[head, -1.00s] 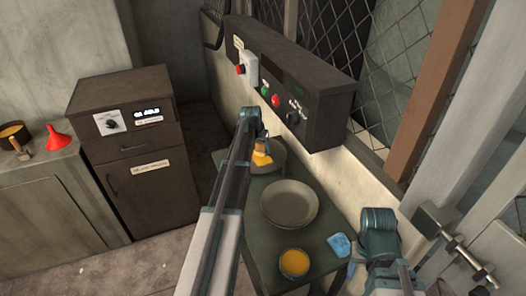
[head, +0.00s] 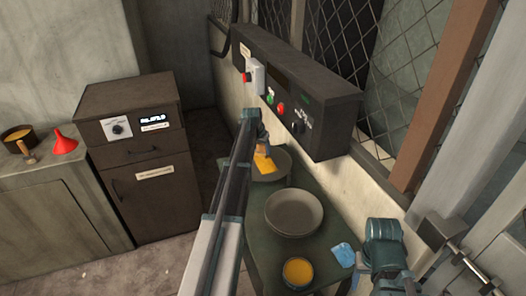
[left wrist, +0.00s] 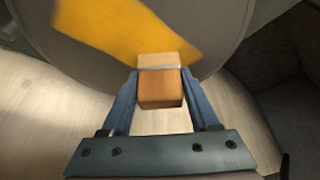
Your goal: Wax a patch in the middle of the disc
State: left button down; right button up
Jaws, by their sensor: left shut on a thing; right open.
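The grey disc (head: 283,168) is at the far end of the green table, partly hidden by my left arm. An orange-yellow streak (left wrist: 135,22) of wax crosses its face in the left wrist view. My left gripper (head: 262,142) is shut on a wooden brush (left wrist: 160,88) with a pale band, in front of the disc. The brush's far end is at the streak's lower edge; I cannot tell whether it touches. A round pot of amber wax (head: 298,271) stands at the table's near end. My right gripper (head: 384,262) is open near a blue cloth (head: 344,255); its fingers are hardly visible.
A grey bowl (head: 294,213) stands on the table between the disc and the pot. A dark control box (head: 300,100) with buttons is on the wall beyond. A brown cabinet (head: 135,150) stands left. A red funnel (head: 63,142) and another pot (head: 18,136) are on the left counter.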

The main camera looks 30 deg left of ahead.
pick_arm(q)
jog(key=shift+w+a+f, duration=0.1)
jog(key=shift+w+a, duration=1.15)
jog(key=shift+a, duration=0.2)
notch_tip(320, 180, up, 6)
jog(key=p, duration=0.6)
notch_tip(320, 180, up, 3)
jog(key=p, duration=0.3)
